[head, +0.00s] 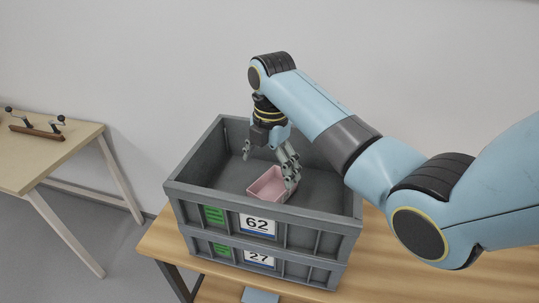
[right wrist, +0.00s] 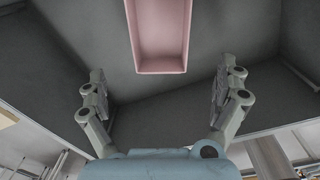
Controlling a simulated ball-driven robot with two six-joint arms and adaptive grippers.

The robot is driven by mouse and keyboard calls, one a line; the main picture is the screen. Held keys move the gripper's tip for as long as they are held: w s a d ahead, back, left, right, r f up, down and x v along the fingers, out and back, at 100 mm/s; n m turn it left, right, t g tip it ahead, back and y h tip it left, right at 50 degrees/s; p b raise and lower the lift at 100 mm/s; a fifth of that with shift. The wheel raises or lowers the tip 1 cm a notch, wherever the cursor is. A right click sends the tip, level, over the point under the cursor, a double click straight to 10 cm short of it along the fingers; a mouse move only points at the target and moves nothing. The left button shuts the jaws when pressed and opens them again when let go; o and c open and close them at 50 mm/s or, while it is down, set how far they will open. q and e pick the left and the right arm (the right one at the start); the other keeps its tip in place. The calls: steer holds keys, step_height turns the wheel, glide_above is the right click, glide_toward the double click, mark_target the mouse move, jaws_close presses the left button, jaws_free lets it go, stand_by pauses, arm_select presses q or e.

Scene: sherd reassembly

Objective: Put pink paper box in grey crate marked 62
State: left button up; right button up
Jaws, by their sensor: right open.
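The pink paper box (head: 268,187) is inside the upper grey crate marked 62 (head: 177,187), towards its front wall. In the right wrist view the open-topped box (right wrist: 161,69) shows at the top, against the dark crate floor. My right gripper (head: 270,165) is inside the crate's opening, with one finger in front of the box in the head view. In the right wrist view its two fingers (right wrist: 164,92) are wide apart, with nothing between them, and the box lies beyond their tips. My left gripper is not in view.
Crate 62 stands on another grey crate marked 27 (head: 310,271), on a wooden table (head: 158,243). A second table (head: 45,165) at the left carries a brown bar with dark handles (head: 36,131). A blue-grey item (head: 260,296) lies at the bottom edge.

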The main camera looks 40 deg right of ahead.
steer(key=shift+r, duration=1.65)
